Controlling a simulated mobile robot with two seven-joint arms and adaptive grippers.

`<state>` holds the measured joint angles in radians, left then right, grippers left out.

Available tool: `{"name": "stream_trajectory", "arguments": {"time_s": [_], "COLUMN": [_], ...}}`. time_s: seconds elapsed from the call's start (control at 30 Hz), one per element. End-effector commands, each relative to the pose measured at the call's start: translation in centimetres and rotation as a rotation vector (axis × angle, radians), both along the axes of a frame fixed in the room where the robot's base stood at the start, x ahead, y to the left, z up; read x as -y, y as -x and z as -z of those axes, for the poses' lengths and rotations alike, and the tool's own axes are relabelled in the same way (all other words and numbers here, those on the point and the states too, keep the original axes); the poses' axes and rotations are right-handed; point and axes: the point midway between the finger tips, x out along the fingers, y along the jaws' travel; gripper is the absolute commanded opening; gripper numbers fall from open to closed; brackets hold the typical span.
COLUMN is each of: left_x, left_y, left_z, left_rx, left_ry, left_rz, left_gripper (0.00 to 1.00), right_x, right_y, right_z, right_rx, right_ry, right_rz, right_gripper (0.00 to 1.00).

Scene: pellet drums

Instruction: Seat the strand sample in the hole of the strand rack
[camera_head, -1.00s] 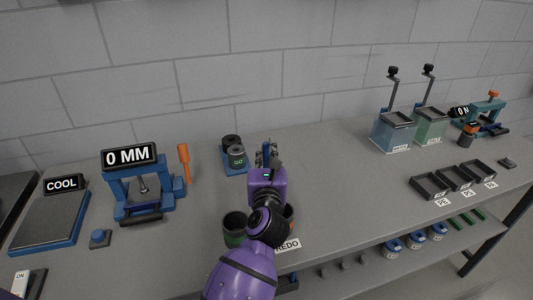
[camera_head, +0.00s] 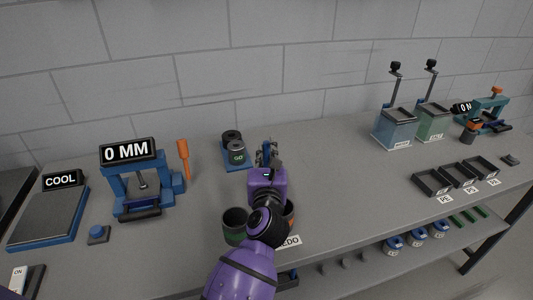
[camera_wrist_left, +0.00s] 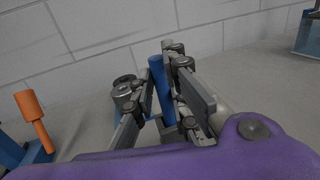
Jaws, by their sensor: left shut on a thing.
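My left gripper (camera_head: 267,154) is over the middle of the bench. In the left wrist view its fingers (camera_wrist_left: 168,88) are shut on a blue rod, which I take for the strand sample (camera_wrist_left: 158,82). The rod stands up between the fingers, slightly tilted; its lower end is hidden. In the head view the rod is too small to tell from the gripper. A blue block with two dark round pieces, one marked GO (camera_head: 237,153), stands just left of the gripper. I cannot tell which thing is the strand rack. My right gripper is not in view.
Two cups, one with a green band (camera_head: 236,222), stand beside my left forearm, which partly hides the other. Black trays (camera_head: 431,183) stand right; bench between is clear.

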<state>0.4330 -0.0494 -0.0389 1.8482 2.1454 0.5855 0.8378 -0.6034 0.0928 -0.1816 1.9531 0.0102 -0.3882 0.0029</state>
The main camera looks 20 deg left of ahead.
Motion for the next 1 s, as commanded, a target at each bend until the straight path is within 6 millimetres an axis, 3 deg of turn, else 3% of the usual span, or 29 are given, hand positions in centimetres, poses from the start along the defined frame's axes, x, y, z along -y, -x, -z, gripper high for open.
{"name": "stream_trajectory", "arguments": {"time_s": [0.03, 0.2, 0.57, 1.0], "left_x": [0.0, 0.0, 0.2, 2.7], "left_y": [0.0, 0.0, 0.5, 8.5], "left_z": [0.1, 0.2, 0.3, 0.5], "left_rx": [-0.002, -0.003, -0.005, -0.007], "left_ry": [0.001, 0.001, 0.001, 0.002], "left_rz": [0.000, 0.000, 0.001, -0.001], "left_gripper": [0.16, 0.35, 0.35, 0.35], "right_x": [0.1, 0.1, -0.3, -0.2], "right_y": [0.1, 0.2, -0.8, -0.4], "right_z": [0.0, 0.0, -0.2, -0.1], "right_rx": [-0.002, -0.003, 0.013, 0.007], "right_ry": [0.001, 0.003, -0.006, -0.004], "right_rz": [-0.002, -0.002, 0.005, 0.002], "right_gripper": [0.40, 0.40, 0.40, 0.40]}}
